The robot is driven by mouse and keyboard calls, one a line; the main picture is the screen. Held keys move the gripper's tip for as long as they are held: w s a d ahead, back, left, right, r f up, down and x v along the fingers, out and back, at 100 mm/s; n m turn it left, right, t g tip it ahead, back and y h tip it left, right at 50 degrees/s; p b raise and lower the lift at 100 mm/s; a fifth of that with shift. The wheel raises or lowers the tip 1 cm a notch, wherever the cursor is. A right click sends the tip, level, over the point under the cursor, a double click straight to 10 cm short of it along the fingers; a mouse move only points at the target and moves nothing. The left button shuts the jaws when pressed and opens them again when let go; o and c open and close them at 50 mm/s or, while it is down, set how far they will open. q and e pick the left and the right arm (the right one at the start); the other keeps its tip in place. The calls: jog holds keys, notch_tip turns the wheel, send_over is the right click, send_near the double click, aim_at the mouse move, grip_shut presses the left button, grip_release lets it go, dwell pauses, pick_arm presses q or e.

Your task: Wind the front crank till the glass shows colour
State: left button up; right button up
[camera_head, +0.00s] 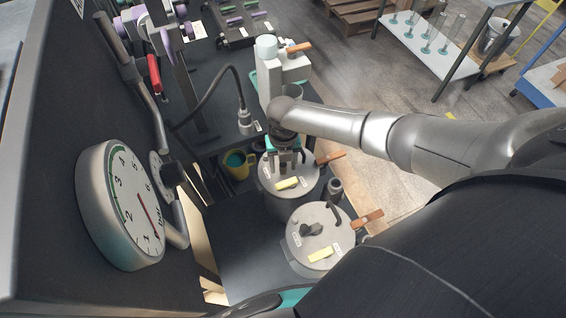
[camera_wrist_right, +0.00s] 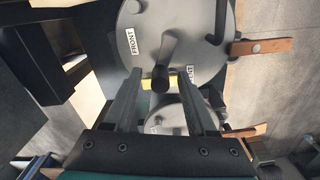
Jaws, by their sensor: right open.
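Two round grey lids stand one behind the other on the dark bench. The far lid (camera_head: 268,183) is under my right gripper (camera_head: 289,162); the near lid (camera_head: 322,243) carries a small dark knob (camera_head: 311,230). In the wrist view my right gripper (camera_wrist_right: 160,85) is open, its fingers either side of a dark crank knob (camera_wrist_right: 166,76). That knob stands on a large lid (camera_wrist_right: 190,25) with a FRONT label (camera_wrist_right: 130,41). Contact cannot be told. The labels are too small to read in the head view. I cannot identify the glass with certainty.
A large dial gauge (camera_head: 121,206) stands at the left. Wooden handles (camera_head: 367,218) stick out at the lids' right. A thin dark hose (camera_head: 221,72) arches behind. A short grey cylinder (camera_head: 335,186) rises beside the near lid.

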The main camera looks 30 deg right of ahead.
notch_tip(320, 180, up, 15)
jog(key=p, duration=0.2)
jog(key=shift+r, duration=0.15)
dwell(0.3)
dwell(0.7)
